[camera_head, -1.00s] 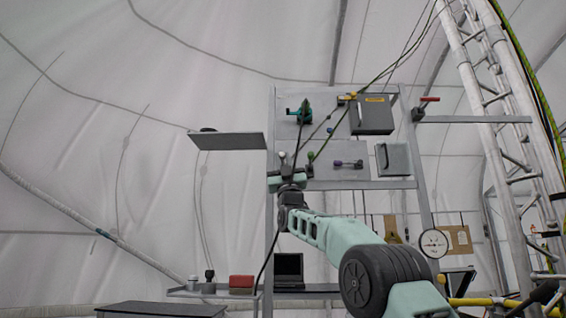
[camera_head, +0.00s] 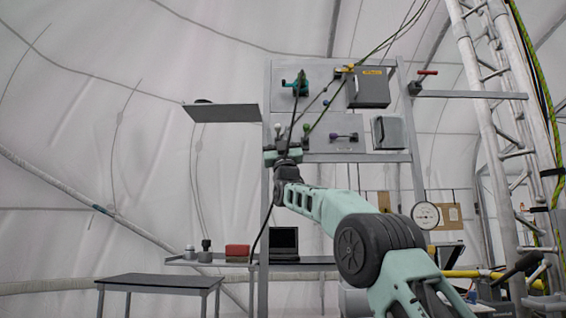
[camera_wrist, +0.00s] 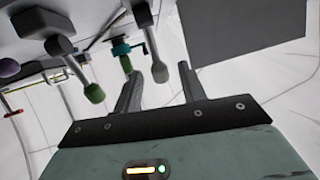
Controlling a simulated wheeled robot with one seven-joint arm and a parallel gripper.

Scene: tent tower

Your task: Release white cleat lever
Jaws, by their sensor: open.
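The white cleat lever's pale, rounded knob (camera_wrist: 160,72) hangs on a thin shaft in the wrist view. In the picture it lies between the two fingers of my gripper (camera_wrist: 160,82), which are apart. I cannot tell how deep it sits between them, and no contact is clear. A green-knobbed lever (camera_wrist: 95,92) hangs just left of the fingers. In the head view my gripper (camera_head: 281,150) is at the lower left of the panel, just below the small pale knob (camera_head: 278,128). The green knob (camera_head: 306,128) is to its right.
A teal winch (camera_head: 301,84) with a dark rope is above, and grey boxes (camera_head: 370,88) are to the right. A flat grey shelf (camera_head: 222,113) juts out left of the panel.

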